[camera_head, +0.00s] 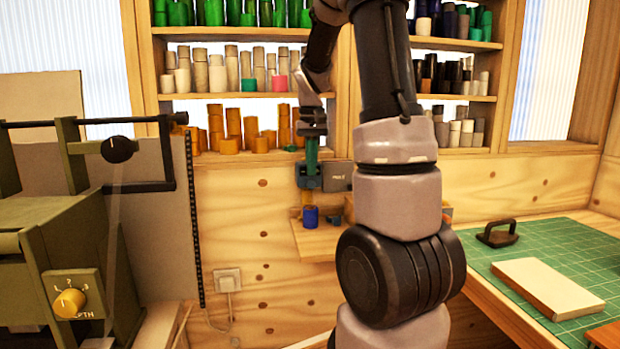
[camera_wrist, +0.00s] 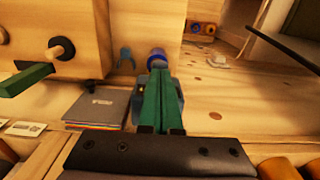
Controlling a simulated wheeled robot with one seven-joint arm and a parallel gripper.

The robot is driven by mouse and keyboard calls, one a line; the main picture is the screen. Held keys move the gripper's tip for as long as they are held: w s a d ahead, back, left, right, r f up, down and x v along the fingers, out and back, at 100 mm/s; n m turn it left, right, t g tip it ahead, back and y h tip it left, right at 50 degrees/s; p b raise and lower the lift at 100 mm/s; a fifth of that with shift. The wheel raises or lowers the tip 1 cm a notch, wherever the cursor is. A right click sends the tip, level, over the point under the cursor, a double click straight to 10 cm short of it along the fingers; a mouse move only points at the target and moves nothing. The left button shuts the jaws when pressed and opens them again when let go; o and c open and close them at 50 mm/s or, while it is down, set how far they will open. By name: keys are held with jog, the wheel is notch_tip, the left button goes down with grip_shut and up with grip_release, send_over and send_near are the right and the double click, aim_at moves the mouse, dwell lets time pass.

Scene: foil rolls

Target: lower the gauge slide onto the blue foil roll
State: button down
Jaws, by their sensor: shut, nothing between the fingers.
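The blue foil roll (camera_head: 311,217) stands upright on a small wooden wall shelf (camera_head: 318,250) in the head view. In the wrist view a blue round end (camera_wrist: 156,58), apparently the roll, shows just beyond my fingertips. The blue-grey gauge slide (camera_head: 309,182) is above the roll, with a yellowish part between them; I cannot tell whether they touch. My gripper (camera_head: 311,168) points down at the slide, its green fingers together and empty. In the wrist view the fingers (camera_wrist: 157,90) hide most of the slide, whose blue-grey edges show beside them.
A dark gauge box (camera_head: 338,176) is beside the slide. Shelves of rolls (camera_head: 235,103) are behind my arm. A green machine (camera_head: 60,235) fills the left. On the right, a green cutting mat (camera_head: 565,250) carries a pale block (camera_head: 546,287) and a dark handled tool (camera_head: 497,234).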

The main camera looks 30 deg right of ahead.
jog(key=shift+f, duration=1.35)
jog(key=shift+s+a+r, duration=0.25)
jog(key=shift+s+r, duration=0.25)
jog(key=shift+s, duration=0.3)
jog(key=shift+s+a+r, duration=0.2)
jog(key=shift+s+r, duration=0.35)
jog(key=shift+s, duration=0.3)
jog(key=shift+s+a+r, duration=0.25)
jog(key=shift+s+r, duration=0.25)
jog(key=shift+s, duration=0.3)
jog(key=shift+r, duration=0.1)
jog(key=s+a+r+m+t+y, duration=0.1)
jog(key=s+a+r+t+y, duration=0.1)
jog(key=s+a+r+t, duration=0.5)
jog(key=s+a+r, duration=0.3)
jog(key=s+a, duration=0.2)
jog(key=s, duration=0.2)
jog(key=shift+s, duration=0.35)
